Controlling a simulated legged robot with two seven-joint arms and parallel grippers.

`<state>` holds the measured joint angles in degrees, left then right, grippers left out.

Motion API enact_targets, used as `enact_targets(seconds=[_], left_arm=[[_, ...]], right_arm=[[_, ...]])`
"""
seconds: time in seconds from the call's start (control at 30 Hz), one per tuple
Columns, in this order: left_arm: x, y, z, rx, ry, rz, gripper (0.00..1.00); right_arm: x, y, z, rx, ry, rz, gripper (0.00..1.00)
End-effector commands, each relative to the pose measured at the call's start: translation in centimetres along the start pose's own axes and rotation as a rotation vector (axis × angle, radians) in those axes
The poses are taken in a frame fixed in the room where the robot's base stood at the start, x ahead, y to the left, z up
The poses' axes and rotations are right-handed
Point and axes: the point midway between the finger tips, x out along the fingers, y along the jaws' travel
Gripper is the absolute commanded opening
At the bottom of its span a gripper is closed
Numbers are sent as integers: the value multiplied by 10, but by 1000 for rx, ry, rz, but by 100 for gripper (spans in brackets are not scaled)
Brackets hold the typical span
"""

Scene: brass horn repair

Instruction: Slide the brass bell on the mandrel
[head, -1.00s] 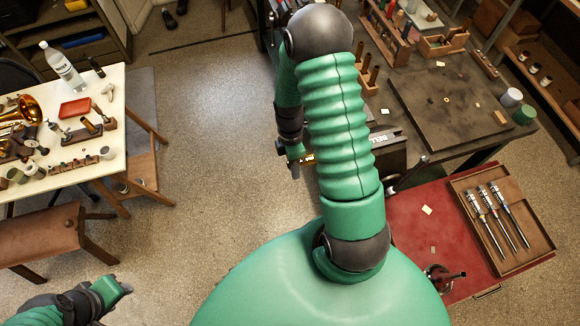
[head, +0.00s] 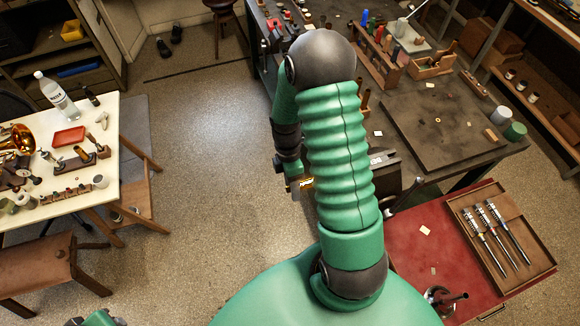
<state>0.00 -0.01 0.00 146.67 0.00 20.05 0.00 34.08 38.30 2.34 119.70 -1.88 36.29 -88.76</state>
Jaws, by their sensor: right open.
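A brass bell (head: 18,138), flared and shiny, lies on the cream table at the left edge, partly cut off by the frame. No mandrel can be made out for certain; my right arm covers part of the bench front. My right gripper (head: 295,187) hangs down in front of the bench, open, with its fingertips small and partly hidden. A small brass-coloured piece (head: 307,183) shows right beside it; whether they touch cannot be told. Only a bit of my left arm's end (head: 95,318) shows at the bottom left edge, and its jaws cannot be made out.
The cream table (head: 135,108) also holds a bottle (head: 57,95), a red tray (head: 69,136) and small tools. A brown stool (head: 45,268) stands below it. A dark workbench (head: 455,150) and a red cabinet top (head: 415,255) with screwdrivers are at right. The floor between is clear.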

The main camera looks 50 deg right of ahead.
Motion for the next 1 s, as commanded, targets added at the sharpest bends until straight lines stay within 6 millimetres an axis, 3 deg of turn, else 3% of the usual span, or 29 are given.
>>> enact_targets(seconds=[0.3,0.5,0.63,1.0], left_arm=[[25,0,6,0,0,0,35],[32,0,8,0,0,0,35],[32,0,8,0,0,0,35],[32,0,8,0,0,0,35]], right_arm=[[-90,3,0,1,0,7,48],[-130,3,0,1,0,1,48],[-140,2,0,0,1,0,48],[-140,2,0,0,0,-1,48]])
